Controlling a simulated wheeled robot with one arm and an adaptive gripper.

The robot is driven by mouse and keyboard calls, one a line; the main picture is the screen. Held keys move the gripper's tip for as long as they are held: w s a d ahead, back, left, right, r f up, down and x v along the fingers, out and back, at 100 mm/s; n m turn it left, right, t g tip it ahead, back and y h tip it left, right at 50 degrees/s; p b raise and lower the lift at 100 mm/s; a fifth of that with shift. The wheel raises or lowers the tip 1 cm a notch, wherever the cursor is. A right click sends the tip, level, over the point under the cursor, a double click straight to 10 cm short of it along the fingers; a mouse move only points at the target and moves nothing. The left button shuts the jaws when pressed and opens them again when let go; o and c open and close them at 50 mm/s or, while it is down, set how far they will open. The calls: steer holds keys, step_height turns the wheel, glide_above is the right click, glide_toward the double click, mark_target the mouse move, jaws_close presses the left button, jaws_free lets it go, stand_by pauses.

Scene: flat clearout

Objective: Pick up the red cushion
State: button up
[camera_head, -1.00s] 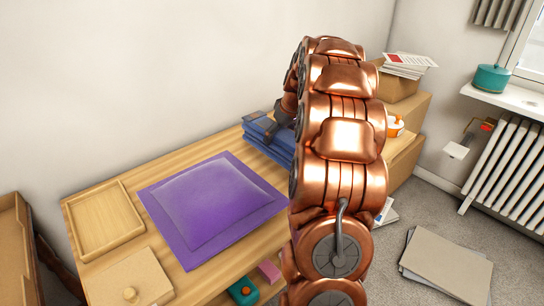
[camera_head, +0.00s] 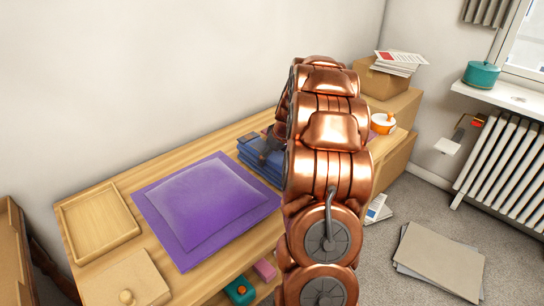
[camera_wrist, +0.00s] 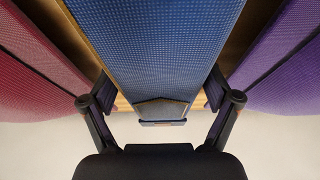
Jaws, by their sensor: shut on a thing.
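The red cushion (camera_wrist: 35,75) shows at the left of the wrist view, beside the blue folded stack. In the head view my arm hides most or all of its place. The blue folded stack (camera_head: 262,165) lies on the wooden bench (camera_head: 110,258), right of the purple cushion (camera_head: 205,200). My gripper (camera_head: 272,140) is down at the blue stack. In the wrist view the stack (camera_wrist: 155,45) lies between the two fingers of my gripper (camera_wrist: 160,100), which is shut on it. The purple cushion (camera_wrist: 280,60) is at the right there.
A wooden tray (camera_head: 98,222) and a lidded box (camera_head: 125,285) sit at the bench's left end. An orange pot (camera_head: 383,123) and a cardboard box (camera_head: 388,82) with papers stand beyond my arm. Flat cardboard (camera_head: 440,262) lies on the floor, near a radiator (camera_head: 500,160).

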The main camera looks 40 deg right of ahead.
steer(key=shift+f, duration=0.1)
steer(key=o, duration=1.5)
steer(key=b+v, duration=0.1)
steer(key=v, duration=1.1)
